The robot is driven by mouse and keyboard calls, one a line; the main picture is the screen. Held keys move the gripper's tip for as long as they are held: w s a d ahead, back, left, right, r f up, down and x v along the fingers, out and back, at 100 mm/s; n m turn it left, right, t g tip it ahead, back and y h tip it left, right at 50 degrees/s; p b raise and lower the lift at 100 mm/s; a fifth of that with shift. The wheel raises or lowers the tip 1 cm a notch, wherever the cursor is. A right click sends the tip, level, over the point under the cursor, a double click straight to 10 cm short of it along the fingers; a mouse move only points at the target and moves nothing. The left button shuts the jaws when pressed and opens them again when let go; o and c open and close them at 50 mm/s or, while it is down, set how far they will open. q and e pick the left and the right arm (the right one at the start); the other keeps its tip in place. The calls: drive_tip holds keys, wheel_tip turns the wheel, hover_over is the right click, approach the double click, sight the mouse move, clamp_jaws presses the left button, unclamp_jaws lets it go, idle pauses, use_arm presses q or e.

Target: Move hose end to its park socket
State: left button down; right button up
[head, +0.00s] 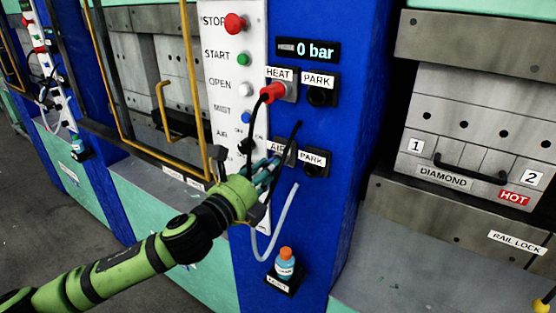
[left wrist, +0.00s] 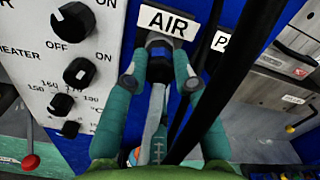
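The air hose end (left wrist: 160,60), dark with a blue collar, sits at the socket under the AIR label (left wrist: 167,21). A pale grey hose (head: 281,222) hangs from it in a loop. My left gripper (head: 271,168) is at this socket. In the left wrist view its teal fingers (left wrist: 160,67) lie on both sides of the hose end, with no clear gap. In the head view the gripper hides most of the hose end. The AIR park socket (head: 312,170), dark and round, is just to the right under its PARK label (head: 313,158). My right gripper is not in view.
A red plug (head: 272,92) with a black cable sits at the HEAT socket, beside another PARK socket (head: 319,97). The black cable crosses close in front of my left gripper. A white button panel (head: 236,75) stands left. A blue bottle (head: 285,264) stands on a small shelf below.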

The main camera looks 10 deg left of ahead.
use_arm(q)
drive_tip(key=shift+s+f, duration=0.15)
drive_tip(key=shift+s, duration=0.05)
idle(0.3)
drive_tip(key=shift+v, duration=0.8)
drive_tip(key=shift+s+a, duration=0.15)
drive_tip(key=shift+a, duration=0.05)
drive_tip(key=shift+s+a, duration=0.1)
drive_tip(key=shift+s, duration=0.3)
drive_tip(key=shift+s, duration=0.1)
drive_tip(key=shift+b+v, duration=0.3)
drive_tip(key=shift+v, duration=1.65)
drive_tip(key=shift+r, duration=0.2)
